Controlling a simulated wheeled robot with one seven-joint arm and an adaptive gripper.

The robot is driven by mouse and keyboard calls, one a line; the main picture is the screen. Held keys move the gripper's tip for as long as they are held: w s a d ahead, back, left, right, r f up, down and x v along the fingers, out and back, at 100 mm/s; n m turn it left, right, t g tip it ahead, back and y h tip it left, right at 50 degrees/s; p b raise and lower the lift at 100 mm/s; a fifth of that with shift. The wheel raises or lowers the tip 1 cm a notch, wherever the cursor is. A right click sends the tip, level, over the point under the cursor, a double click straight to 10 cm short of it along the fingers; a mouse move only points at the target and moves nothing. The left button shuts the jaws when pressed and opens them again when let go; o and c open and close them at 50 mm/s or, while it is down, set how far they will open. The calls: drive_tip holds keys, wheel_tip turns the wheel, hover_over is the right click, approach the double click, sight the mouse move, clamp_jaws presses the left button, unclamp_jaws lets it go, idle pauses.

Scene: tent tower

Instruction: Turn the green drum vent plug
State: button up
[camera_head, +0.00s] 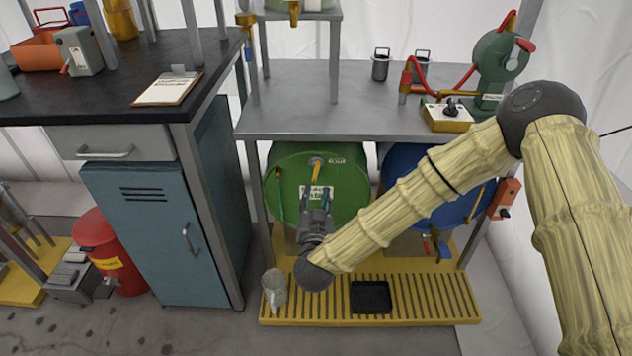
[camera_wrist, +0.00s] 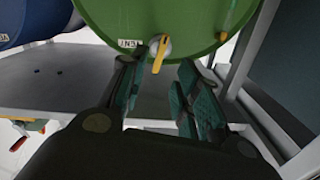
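The green drum (camera_head: 345,175) lies on its side under the grey bench, its round end facing out. Its vent plug (camera_head: 317,165), with a yellow handle, sits near the top of that end. In the wrist view the plug (camera_wrist: 160,48) shows beside a label reading "VENT", on the green drum (camera_wrist: 200,15). My gripper (camera_head: 318,195) is in front of the drum end, below the plug. In the wrist view my gripper's fingers (camera_wrist: 155,85) are spread with a gap between them, and the plug appears beyond their tips. No contact with the plug shows.
A blue drum (camera_head: 420,170) lies right of the green one. The bench top (camera_head: 300,110) is overhead. A blue cabinet (camera_head: 150,235) stands left.

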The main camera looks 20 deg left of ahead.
sight(316, 174)
drive_tip(key=b+x, duration=0.2)
drive_tip(key=x, duration=0.9)
drive_tip(key=shift+r, duration=0.2)
drive_tip(key=c, duration=0.6)
drive_tip(key=shift+c, duration=0.2)
